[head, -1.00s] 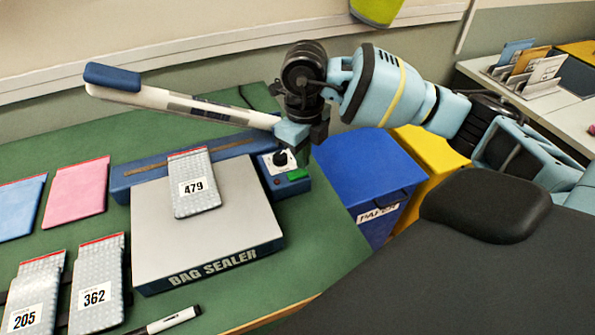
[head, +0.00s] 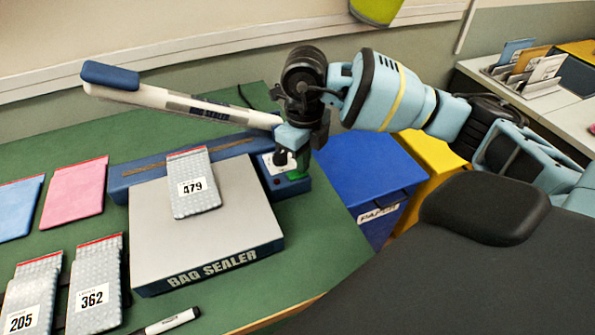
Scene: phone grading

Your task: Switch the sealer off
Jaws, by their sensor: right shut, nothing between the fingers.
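The bag sealer (head: 225,265) stands on the green table, with its blue rear housing and its long white arm with a blue handle (head: 112,76) raised. A control panel at the housing's right end carries a black knob (head: 279,158) and a green switch (head: 297,175). My right gripper (head: 300,156) is shut and empty, pointing down at the panel, with its fingertips close over the green switch. The fingers partly cover the panel, and I cannot tell whether they touch the switch. My left gripper is not in view.
A grey pouch labelled 479 (head: 193,190) lies on the sealer's plate. Pouches 205 (head: 30,290) and 362 (head: 96,285), a pink pouch (head: 75,193), a blue pouch (head: 18,207) and a marker (head: 172,320) lie around it. Blue (head: 370,170) and yellow bins stand right of the table.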

